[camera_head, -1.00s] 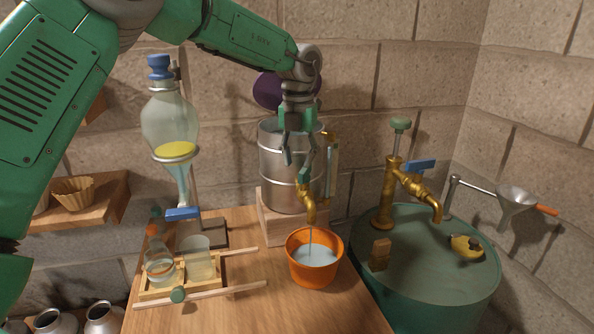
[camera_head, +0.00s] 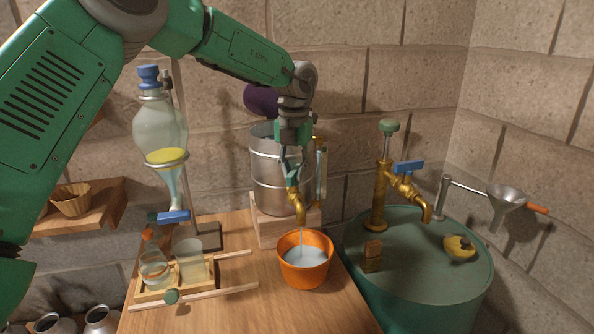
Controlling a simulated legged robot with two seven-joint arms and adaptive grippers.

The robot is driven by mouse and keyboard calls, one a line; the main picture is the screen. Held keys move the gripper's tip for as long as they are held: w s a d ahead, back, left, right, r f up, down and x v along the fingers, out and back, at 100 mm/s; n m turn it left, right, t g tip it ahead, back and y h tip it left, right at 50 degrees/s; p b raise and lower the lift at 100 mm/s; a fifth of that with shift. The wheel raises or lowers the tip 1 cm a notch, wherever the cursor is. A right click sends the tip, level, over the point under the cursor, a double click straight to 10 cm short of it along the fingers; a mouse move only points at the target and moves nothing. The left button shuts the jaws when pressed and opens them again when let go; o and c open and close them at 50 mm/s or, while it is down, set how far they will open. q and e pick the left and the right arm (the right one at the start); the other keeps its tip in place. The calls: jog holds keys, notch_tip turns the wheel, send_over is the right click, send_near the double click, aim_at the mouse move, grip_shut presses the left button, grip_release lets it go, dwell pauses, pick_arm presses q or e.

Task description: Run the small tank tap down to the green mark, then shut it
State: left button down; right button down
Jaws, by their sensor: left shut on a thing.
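The small tank (camera_head: 268,180) is a metal can on a wooden block at the back of the bench. Its brass tap (camera_head: 299,205) points down over an orange bucket (camera_head: 312,277). A thin stream falls from the spout into pale liquid in the bucket. A brass-framed sight gauge (camera_head: 321,165) stands on the tank's right side; its level and the green mark are too small to read. My left gripper (camera_head: 291,173) points down in front of the tank, shut on the tap handle, which its fingers mostly hide. My right gripper is out of view.
A glass separating funnel (camera_head: 160,130) with yellow liquid stands left, above a wooden rack (camera_head: 213,277) with glass jars. A green drum (camera_head: 420,290) with another brass tap (camera_head: 381,195) stands right. The bench front is clear.

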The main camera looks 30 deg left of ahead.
pick_arm(q)
jog(key=shift+d+p, duration=0.1)
jog(key=shift+p, duration=0.2)
jog(key=m+p, duration=0.2)
jog(key=p, duration=0.1)
jog(key=m+p, duration=0.5)
jog(key=p, duration=0.1)
jog(key=shift+a+m, duration=0.3)
jog(key=shift+f+m+p, duration=0.1)
jog(key=shift+m+p, duration=1.55)
jog(key=shift+m, duration=0.25)
jog(key=c, duration=1.6)
grip_release()
jog(key=shift+w, duration=0.1)
